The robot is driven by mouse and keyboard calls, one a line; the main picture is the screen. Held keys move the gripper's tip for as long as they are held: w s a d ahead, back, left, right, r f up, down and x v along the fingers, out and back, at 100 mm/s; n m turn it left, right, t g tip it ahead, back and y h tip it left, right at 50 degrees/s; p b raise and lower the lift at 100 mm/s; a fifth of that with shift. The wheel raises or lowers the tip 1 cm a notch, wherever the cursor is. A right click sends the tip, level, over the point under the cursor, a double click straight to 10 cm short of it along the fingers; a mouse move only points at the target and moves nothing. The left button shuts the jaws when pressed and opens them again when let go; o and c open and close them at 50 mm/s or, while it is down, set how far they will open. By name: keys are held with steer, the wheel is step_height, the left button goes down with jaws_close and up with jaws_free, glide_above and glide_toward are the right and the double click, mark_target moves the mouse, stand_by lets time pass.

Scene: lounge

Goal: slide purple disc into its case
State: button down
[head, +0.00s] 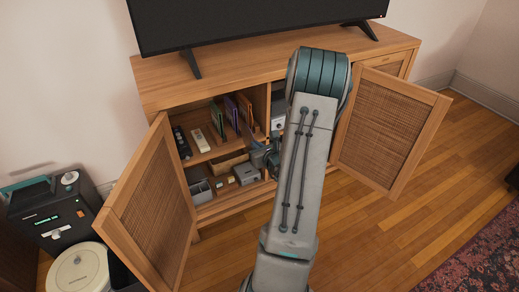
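Three slim upright cases stand on the upper shelf of the open cabinet: a green one (217,118), a purple one (231,112) and an orange one (245,107) at the right. I cannot make out a purple disc; it may be hidden by my arm or gripper. My gripper (262,157) is at the cabinet's front, below and to the right of the cases, partly hidden by my arm. Its fingers are too small and covered to tell whether they are open or hold anything.
The cabinet doors stand open at left (150,215) and right (385,128). A grey box (246,174) sits on the lower shelf. A television (250,20) stands on top.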

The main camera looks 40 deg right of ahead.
mark_target(246, 131)
steer(key=shift+w+d+b, duration=0.15)
steer(key=shift+w+d, duration=0.1)
steer(key=shift+w, duration=0.85)
steer(key=shift+w+d+b, duration=0.15)
steer(key=shift+w+d, duration=0.1)
steer(key=shift+w, duration=0.85)
steer(key=shift+w, duration=0.2)
steer(key=shift+w+d+r+b, duration=0.1)
steer(key=shift+w+d+b, duration=0.1)
steer(key=shift+w+b, duration=0.3)
steer(key=shift+w, duration=0.3)
steer(key=shift+w+d, duration=0.25)
steer(key=shift+w, duration=0.8)
steer(key=shift+w, duration=0.1)
steer(key=shift+w+d+b, duration=0.2)
steer(key=shift+w+b, duration=0.05)
steer(key=shift+w, duration=0.45)
steer(key=shift+w+d+b, duration=0.15)
steer(key=shift+w+b, duration=0.1)
steer(key=shift+w, duration=0.4)
steer(key=shift+w+d+b, duration=0.2)
steer(key=shift+w, duration=0.5)
steer(key=shift+w+d+b, duration=0.15)
steer(key=shift+w+b, duration=0.05)
steer(key=shift+w, duration=0.45)
